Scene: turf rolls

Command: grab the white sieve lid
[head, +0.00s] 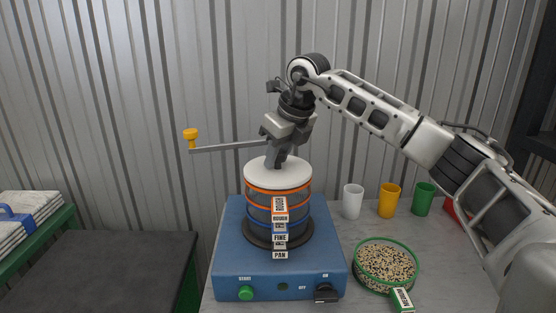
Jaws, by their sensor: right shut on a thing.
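The white sieve lid (262,176) is a flat disc lying on top of the sieve stack (262,208). The stack has orange and blue rings and labels that read ROUGH, FINE and PAN. It stands on a blue shaker base (230,247). My right gripper (276,164) points down onto the middle of the lid. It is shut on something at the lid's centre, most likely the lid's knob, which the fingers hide. The lid appears to rest flat on the stack. My left gripper is not in view.
A grey bar with a yellow knob (191,136) reaches left behind my right gripper. White (352,201), yellow (389,201) and green (423,198) cups stand at right. A green-rimmed sieve of seeds (386,264) sits front right. A dark mat (105,272) lies left.

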